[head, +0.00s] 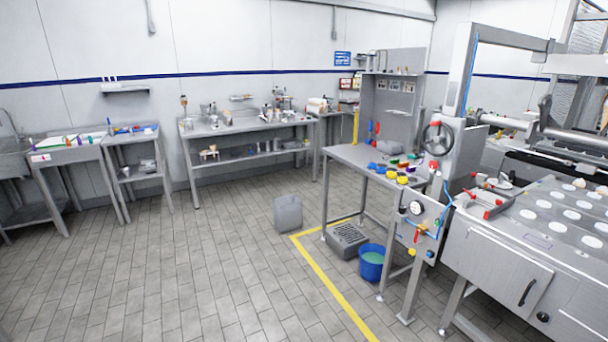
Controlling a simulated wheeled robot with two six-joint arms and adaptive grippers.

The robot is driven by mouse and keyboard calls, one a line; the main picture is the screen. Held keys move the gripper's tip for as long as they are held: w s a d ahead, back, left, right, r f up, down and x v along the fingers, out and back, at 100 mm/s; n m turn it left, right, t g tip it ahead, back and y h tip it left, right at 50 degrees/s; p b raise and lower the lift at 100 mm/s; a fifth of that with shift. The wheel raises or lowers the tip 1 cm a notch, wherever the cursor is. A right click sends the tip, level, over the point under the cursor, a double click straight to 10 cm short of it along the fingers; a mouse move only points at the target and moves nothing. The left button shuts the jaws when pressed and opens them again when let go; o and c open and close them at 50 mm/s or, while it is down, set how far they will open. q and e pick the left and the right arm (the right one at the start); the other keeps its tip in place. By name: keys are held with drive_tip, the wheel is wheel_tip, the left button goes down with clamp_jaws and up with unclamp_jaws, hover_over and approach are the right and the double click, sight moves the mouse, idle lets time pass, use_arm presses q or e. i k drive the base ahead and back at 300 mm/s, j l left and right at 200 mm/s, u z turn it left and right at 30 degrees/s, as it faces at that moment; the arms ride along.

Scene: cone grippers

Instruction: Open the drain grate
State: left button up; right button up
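The drain grate (347,235) is a grey slotted panel on a low block at floor level, under the front of the metal workbench. It looks closed, lying flat, though it is small in the head view and fine detail cannot be made out. A bench leg stands close to its left side, and a blue bucket (372,265) stands just to its right. Neither of my grippers shows in the head view.
A grey canister (288,213) stands on the floor left of the grate. Yellow floor tape (335,290) runs past it. The metal workbench (350,158) overhangs the grate, and a large machine (500,260) fills the right. The tiled floor (180,270) at left is clear.

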sight(347, 234)
drive_tip(key=i+j, duration=0.2)
drive_tip(key=i, duration=0.9)
drive_tip(key=i+j+u, duration=0.15)
drive_tip(key=i, duration=1)
drive_tip(key=i+j+z, duration=0.1)
drive_tip(key=i+z, duration=0.25)
drive_tip(key=z, duration=0.15)
drive_tip(key=i+j+z, duration=0.25)
drive_tip(key=z, duration=0.25)
drive_tip(key=i+j+z, duration=0.65)
drive_tip(key=j+z, duration=0.3)
drive_tip(key=l, duration=0.1)
